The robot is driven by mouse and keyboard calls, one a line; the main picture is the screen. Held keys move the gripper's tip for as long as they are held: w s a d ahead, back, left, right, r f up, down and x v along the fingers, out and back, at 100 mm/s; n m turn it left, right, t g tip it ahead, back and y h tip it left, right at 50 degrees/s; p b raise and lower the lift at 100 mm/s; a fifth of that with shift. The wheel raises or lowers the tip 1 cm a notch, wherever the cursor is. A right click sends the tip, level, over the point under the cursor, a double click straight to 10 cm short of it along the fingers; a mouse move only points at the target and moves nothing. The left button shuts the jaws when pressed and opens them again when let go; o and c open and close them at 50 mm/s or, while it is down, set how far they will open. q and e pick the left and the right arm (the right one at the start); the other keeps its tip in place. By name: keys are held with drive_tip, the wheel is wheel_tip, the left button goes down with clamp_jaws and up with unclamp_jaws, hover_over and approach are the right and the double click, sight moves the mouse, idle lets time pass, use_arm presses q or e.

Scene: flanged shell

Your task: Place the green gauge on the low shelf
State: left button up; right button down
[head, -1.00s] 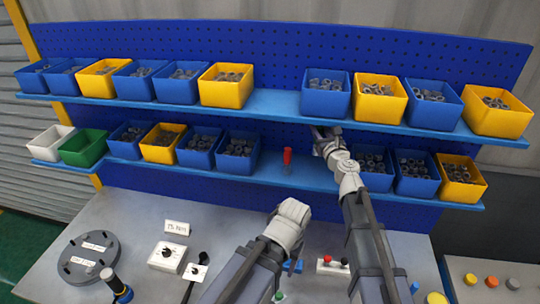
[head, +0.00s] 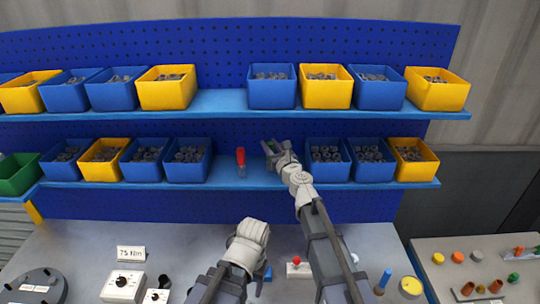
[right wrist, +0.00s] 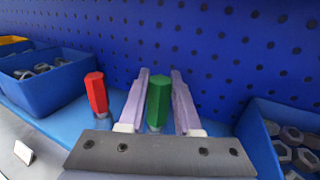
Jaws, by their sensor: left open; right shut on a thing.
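The green gauge (right wrist: 159,100) stands upright between the two fingers of my right gripper (right wrist: 158,95), which is shut on it. It is at the low shelf (head: 230,180), in the gap between the bins; whether its foot touches the shelf is hidden. In the head view only a small bit of green (head: 272,146) shows at the fingertips of my right gripper (head: 275,149). My left gripper (head: 252,232) is low over the grey bench, apart from the shelf and open; its fingers are hard to make out.
A red gauge (right wrist: 96,94) stands on the low shelf just left of my right gripper. A blue bin (head: 188,165) is to its left, and another blue bin (head: 326,165) is close on the right. The upper shelf (head: 222,103) with several bins hangs above. A perforated blue panel is behind.

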wheel_tip(320, 180, down, 2)
drive_tip(key=shift+f+b, duration=0.1)
drive_tip(key=shift+b, duration=0.5)
use_arm(q)
wheel_tip(320, 180, down, 2)
drive_tip(key=shift+f, duration=0.15)
use_arm(e)
drive_tip(key=c, duration=0.6)
unclamp_jaws()
drive_tip(key=shift+s+r, duration=0.1)
drive_tip(key=shift+r, duration=0.1)
drive_tip(key=v, duration=1.2)
